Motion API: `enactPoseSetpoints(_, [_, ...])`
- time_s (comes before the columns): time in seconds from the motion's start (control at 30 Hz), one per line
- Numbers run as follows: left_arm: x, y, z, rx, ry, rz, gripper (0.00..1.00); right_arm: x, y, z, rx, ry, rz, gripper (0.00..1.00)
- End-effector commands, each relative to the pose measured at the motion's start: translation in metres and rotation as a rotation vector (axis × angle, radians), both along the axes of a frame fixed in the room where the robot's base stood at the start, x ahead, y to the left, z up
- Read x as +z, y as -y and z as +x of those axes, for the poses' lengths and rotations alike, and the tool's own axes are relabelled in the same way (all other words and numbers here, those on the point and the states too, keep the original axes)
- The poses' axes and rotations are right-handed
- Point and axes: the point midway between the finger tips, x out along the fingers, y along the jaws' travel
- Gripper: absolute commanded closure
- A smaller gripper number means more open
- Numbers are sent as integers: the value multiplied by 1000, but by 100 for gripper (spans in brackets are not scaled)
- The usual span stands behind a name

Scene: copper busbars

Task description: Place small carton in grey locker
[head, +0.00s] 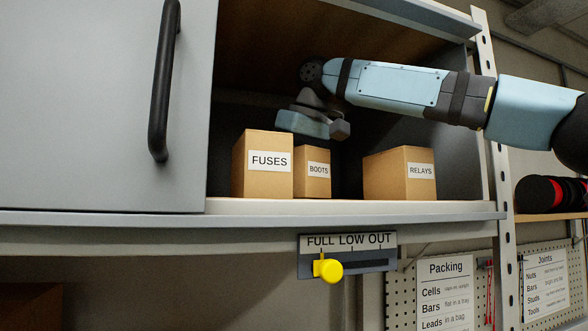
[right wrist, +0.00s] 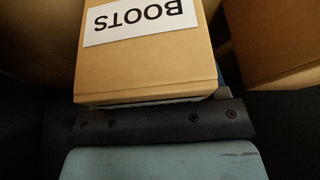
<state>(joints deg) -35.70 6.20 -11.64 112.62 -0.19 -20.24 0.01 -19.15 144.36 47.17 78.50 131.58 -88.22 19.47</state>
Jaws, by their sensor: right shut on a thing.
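The small carton, labelled BOOTS (head: 313,187), is inside the grey locker (head: 350,207), between two larger cartons. It looks upright and at or very near the shelf floor; I cannot tell whether it rests there. My right gripper (head: 318,136) reaches in from the right, above and behind the carton, and is shut on it. The right wrist view shows the carton (right wrist: 150,65) close up against the gripper, its label upside down. The fingertips are mostly hidden. My left gripper is not in view.
The FUSES carton (head: 263,182) stands close on the left of the small carton. The RELAYS carton (head: 385,177) stands to the right, across a gap. A grey door (head: 90,100) with a black handle covers the left side. A yellow slider (head: 328,269) sits below the shelf edge.

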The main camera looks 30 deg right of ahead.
Motion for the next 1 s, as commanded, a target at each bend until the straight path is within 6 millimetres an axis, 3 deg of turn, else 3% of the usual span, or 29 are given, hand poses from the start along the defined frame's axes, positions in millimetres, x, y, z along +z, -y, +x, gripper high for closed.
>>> enactPoseSetpoints(0.4, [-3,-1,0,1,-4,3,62,-8,0,-1,-1,2,2,64])
enactPoseSetpoints(0.43, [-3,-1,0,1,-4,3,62,-9,0,-1,-1,1,1,32])
enactPoseSetpoints(0.53, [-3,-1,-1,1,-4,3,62,-9,0,-1,-1,1,1,9])
enactPoseSetpoints(0.83, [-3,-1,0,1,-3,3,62,-8,0,-1,-1,1,1,9])
enactPoseSetpoints(1.0, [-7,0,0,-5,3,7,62,7,1,-7,-1,4,2,9])
